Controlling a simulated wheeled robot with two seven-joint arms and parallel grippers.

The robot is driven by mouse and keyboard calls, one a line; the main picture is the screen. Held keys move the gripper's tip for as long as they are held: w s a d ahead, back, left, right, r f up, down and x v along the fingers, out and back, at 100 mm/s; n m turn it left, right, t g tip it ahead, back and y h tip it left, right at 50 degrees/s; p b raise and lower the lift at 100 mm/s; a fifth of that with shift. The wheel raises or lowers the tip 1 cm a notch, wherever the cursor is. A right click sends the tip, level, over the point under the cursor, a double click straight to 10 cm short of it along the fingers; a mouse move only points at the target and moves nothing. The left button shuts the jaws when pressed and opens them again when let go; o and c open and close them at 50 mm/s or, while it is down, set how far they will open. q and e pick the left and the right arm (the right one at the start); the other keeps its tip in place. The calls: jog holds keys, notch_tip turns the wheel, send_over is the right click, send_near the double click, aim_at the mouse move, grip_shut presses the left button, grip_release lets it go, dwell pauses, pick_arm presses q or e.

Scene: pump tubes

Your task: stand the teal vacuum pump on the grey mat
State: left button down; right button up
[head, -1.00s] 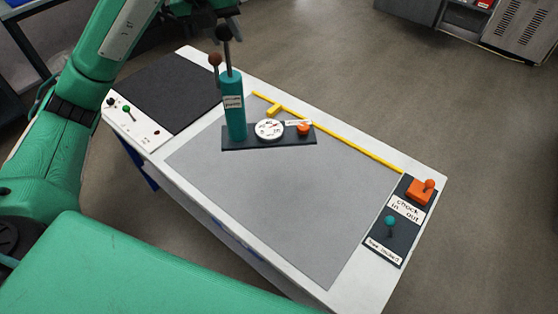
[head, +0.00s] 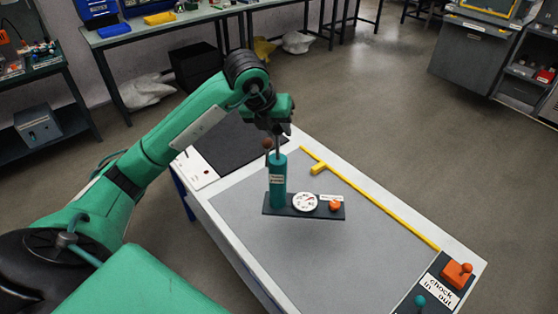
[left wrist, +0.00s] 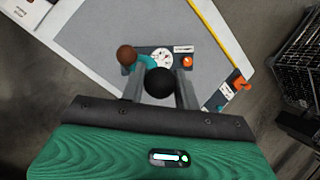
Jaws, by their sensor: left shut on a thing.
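The teal vacuum pump (head: 278,182) is upright, with a dark base plate carrying a white gauge and an orange knob. It is over the grey mat (head: 370,245); I cannot tell whether its base touches the mat. My left gripper (head: 275,135) is above the pump, shut on its upper rod below the black ball. In the left wrist view the black ball (left wrist: 160,82) sits between the fingers, and the brown ball (left wrist: 127,55) is beside them. The pump's base also shows in the left wrist view (left wrist: 146,50). My right gripper is in neither view.
A yellow strip (head: 375,203) runs along the mat's far side. A black pad (head: 222,145) lies on the table's left end. A dark panel (head: 440,285) with orange and teal knobs is at the right end. The mat right of the pump is clear.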

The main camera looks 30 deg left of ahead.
aim_at(277, 160)
pick_arm(q)
notch_tip(277, 160, down, 8)
jog(key=shift+r+p, duration=0.1)
jog(key=shift+p, duration=0.75)
notch_tip(277, 160, down, 4)
jog(key=shift+r+p, duration=0.25)
jog(key=shift+p, duration=0.2)
jog(key=c, duration=1)
grip_release()
jog(key=shift+f, duration=0.1)
jog(key=shift+c, duration=0.2)
